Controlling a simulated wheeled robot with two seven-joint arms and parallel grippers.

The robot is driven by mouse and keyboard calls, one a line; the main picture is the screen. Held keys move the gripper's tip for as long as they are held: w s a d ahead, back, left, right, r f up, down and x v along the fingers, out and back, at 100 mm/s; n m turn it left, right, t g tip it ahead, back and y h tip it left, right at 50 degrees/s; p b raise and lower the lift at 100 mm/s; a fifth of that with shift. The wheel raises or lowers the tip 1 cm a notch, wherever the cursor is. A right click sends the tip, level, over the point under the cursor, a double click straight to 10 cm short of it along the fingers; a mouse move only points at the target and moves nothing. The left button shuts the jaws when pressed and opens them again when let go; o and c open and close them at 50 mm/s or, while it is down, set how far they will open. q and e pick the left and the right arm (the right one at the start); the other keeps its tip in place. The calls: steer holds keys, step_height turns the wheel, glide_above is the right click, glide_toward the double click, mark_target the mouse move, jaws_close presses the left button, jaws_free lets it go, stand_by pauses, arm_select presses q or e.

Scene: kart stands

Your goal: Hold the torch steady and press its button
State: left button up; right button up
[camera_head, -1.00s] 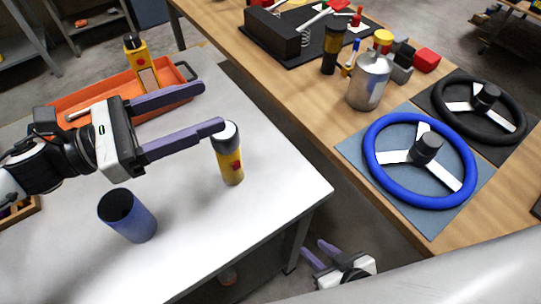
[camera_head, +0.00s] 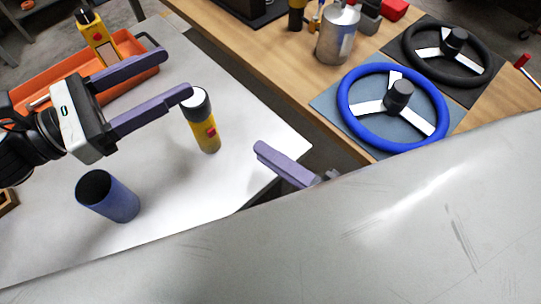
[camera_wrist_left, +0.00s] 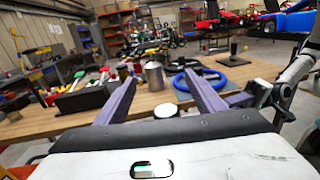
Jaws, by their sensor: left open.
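The torch (camera_head: 206,132), yellow with a red button and a pale, dark-rimmed head, stands upright on the white table (camera_head: 245,190). My left gripper (camera_head: 177,73) is open above the table. Its nearer fingertip overlaps the torch's head in the head view; I cannot tell whether they touch. In the left wrist view the round pale torch top (camera_wrist_left: 166,110) shows between the two spread fingers, low in the picture. One purple finger of my right gripper (camera_head: 258,148) shows right of the torch, by the table's corner. The rest of that gripper is hidden.
A blue cup (camera_head: 120,204) stands left of the torch. An orange tray (camera_head: 140,77) with a yellow tool (camera_head: 95,35) lies behind. A wooden bench holds a blue steering wheel (camera_head: 440,95), a black one (camera_head: 476,72) and a metal can (camera_head: 337,42). A grey surface fills the lower right.

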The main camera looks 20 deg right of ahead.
mark_target(197, 109)
steer(key=shift+a+m+g+y, duration=0.25)
steer(key=shift+m+g+y, duration=0.25)
steer(key=shift+g+y, duration=0.3)
steer(key=shift+d+f+m+g+y, duration=0.15)
steer(key=shift+m+g+y, duration=0.15)
steer(key=shift+m+y, duration=0.1)
arm_select(q)
step_height(197, 109, down, 8)
arm_select(e)
steer(key=shift+s, duration=0.1)
arm_select(q)
steer(key=x, duration=0.7)
steer(key=shift+d, duration=0.25)
steer(key=c, duration=1.3)
steer(key=shift+c, duration=0.2)
arm_select(e)
jaws_close()
arm_select(q)
steer(key=shift+w, duration=0.1)
